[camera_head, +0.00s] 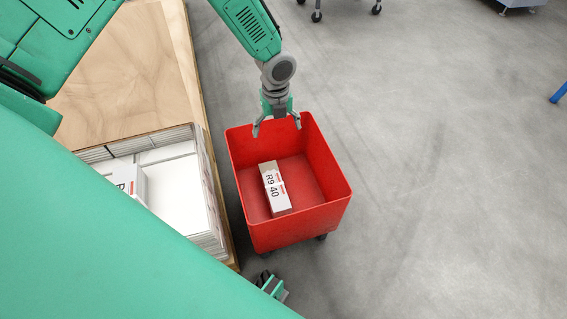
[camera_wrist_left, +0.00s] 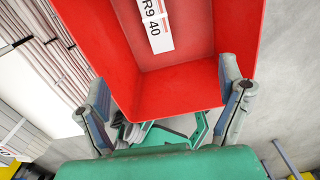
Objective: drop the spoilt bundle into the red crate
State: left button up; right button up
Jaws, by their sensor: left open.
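The red crate (camera_head: 247,185) stands on the floor on small wheels, right of the pallet. A white and brown bundle marked "R9 40" (camera_head: 275,188) lies inside on its bottom; I take it for the spoilt bundle. In the left wrist view the bundle (camera_wrist_left: 155,25) shows in part at the top, inside the crate (camera_wrist_left: 180,88). My left gripper (camera_head: 277,127) is open and empty above the crate's far side, apart from the bundle. Its spread fingers (camera_wrist_left: 167,105) also show in the wrist view. A small green and dark part (camera_head: 272,286), perhaps my right gripper, is mostly hidden.
Another white bundle (camera_head: 127,180) sits on the stack, partly hidden by my green body. Wheeled legs (camera_head: 317,12) stand at the top.

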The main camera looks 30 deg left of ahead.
pick_arm(q)
jog(key=r, duration=0.4)
jog(key=shift+d+r, duration=0.35)
jog(key=shift+r, duration=0.05)
jog(key=shift+a, duration=0.1)
jog(key=shift+f, duration=0.1)
